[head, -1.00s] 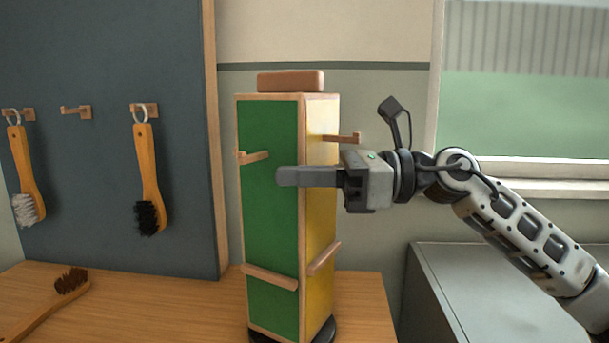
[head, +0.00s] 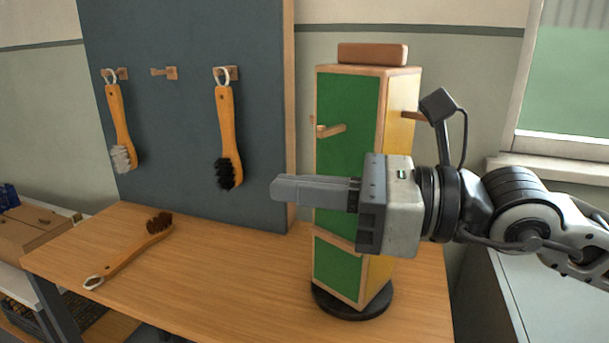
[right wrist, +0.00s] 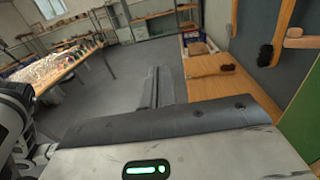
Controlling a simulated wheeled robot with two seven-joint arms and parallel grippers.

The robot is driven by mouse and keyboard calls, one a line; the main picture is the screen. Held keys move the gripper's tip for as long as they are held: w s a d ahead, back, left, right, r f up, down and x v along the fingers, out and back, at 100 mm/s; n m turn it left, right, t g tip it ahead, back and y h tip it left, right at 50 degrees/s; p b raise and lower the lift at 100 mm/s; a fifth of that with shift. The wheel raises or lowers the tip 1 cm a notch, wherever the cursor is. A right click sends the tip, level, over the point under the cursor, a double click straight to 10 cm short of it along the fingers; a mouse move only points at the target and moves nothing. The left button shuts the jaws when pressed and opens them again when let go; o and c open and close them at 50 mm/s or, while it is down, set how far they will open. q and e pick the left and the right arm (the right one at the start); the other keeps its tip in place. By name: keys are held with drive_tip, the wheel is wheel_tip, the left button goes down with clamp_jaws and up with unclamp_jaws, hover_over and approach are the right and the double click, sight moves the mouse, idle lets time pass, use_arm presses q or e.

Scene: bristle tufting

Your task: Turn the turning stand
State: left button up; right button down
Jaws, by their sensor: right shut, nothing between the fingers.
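The turning stand (head: 345,100) is a tall box on a round black base (head: 350,303) on the wooden table. Its green side faces front-left and its yellow side (head: 397,130) faces right. Wooden pegs stick out of its sides, and a brown block (head: 372,54) sits on top. My right gripper (head: 275,188) is shut and empty. It reaches across in front of the stand, pointing left, and hides part of the green side; I cannot tell whether it touches. In the right wrist view the shut fingers (right wrist: 155,88) show, with a green strip of the stand (right wrist: 302,125) at the right edge. My left gripper is not in view.
A dark board (head: 190,100) behind the table bears pegs with two hanging brushes, one white-bristled (head: 117,130) and one black-bristled (head: 226,135). A brown-bristled brush (head: 130,250) lies on the table (head: 220,285). A grey cabinet (head: 540,290) stands at right.

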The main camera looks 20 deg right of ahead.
drive_tip(key=w+d+f+m+h+b, duration=0.1)
drive_tip(key=d+f+m+h+b, duration=0.15)
drive_tip(key=d+m, duration=0.4)
drive_tip(key=w+d+f+m+h+b, duration=0.2)
drive_tip(key=d+f+m, duration=0.25)
drive_tip(key=d, duration=0.35)
drive_tip(key=s+d+r+m+t+y+b, duration=0.25)
drive_tip(key=s+d+r+m, duration=0.35)
drive_tip(key=d+r+m, duration=0.4)
drive_tip(key=w+a+r+n+p, duration=0.1)
drive_tip(key=w+a+r+p, duration=0.1)
drive_tip(key=w+a+p, duration=0.35)
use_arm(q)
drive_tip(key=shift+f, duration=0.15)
use_arm(e)
drive_tip(key=w+d, duration=0.1)
drive_tip(key=w, duration=0.1)
drive_tip(key=w+d, duration=0.1)
drive_tip(key=shift+d+f, duration=0.25)
drive_tip(key=shift+d, duration=0.1)
use_arm(q)
drive_tip(key=shift+p, duration=0.35)
use_arm(e)
drive_tip(key=shift+r, duration=0.1)
